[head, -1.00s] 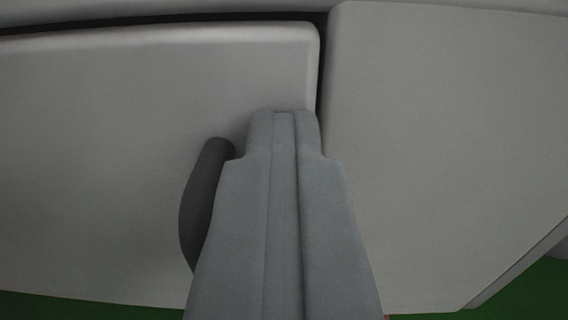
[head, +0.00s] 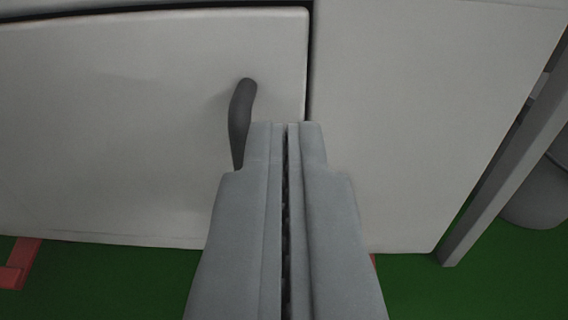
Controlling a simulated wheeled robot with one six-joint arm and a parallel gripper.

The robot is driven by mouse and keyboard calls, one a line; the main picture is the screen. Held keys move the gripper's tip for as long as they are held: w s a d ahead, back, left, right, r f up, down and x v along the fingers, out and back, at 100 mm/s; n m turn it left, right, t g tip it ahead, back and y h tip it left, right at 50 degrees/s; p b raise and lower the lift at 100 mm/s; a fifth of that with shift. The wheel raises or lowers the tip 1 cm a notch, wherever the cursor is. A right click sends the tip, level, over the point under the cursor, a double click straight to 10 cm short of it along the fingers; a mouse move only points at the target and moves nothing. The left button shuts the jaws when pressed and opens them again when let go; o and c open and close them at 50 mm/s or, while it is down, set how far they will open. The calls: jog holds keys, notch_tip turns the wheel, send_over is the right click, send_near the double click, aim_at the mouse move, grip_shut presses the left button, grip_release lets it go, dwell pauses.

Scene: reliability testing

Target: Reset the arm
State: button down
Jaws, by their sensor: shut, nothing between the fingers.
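My gripper (head: 286,126) reaches up from the bottom middle of the head view. Its two grey fingers are together with only a thin dark line between them, and nothing is held. Ahead of it is a pale grey door panel (head: 120,130) with a dark curved handle (head: 241,115). The fingertips are just right of the handle in the picture and hide its lower end. I cannot tell whether they touch the panel.
A second pale panel (head: 420,110) lies to the right, past a dark gap. A grey post (head: 500,175) and a dark rounded object (head: 540,195) stand at the far right. The floor is green (head: 110,280), with a red marking (head: 20,262) at lower left.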

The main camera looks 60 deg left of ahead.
jog(key=v, duration=0.7)
jog(key=w+d+r+t+h, duration=0.1)
jog(key=w+r+h, duration=0.35)
jog(key=r, duration=0.85)
jog(key=w+r+t+h, duration=0.15)
jog(key=w+r, duration=0.55)
jog(key=r, duration=0.7)
jog(key=s+r+m+t+h, duration=0.1)
jog(key=s+r+t+h, duration=0.1)
jog(key=r, duration=1.2)
jog(key=s+r+m+t+h, duration=0.1)
jog(key=s+r+m+h, duration=0.15)
jog(key=r, duration=1.15)
jog(key=s+a+r+m+t+h, duration=0.25)
jog(key=s+r+m+h, duration=0.2)
jog(key=s+r, duration=1.5)
jog(key=s+a+r+m, duration=0.1)
jog(key=s+r, duration=0.3)
jog(key=s, duration=0.7)
jog(key=s+a+r+m, duration=0.2)
jog(key=s+a+r, duration=0.1)
jog(key=s, duration=0.9)
jog(key=shift+r+g, duration=0.3)
jog(key=shift+r, duration=0.45)
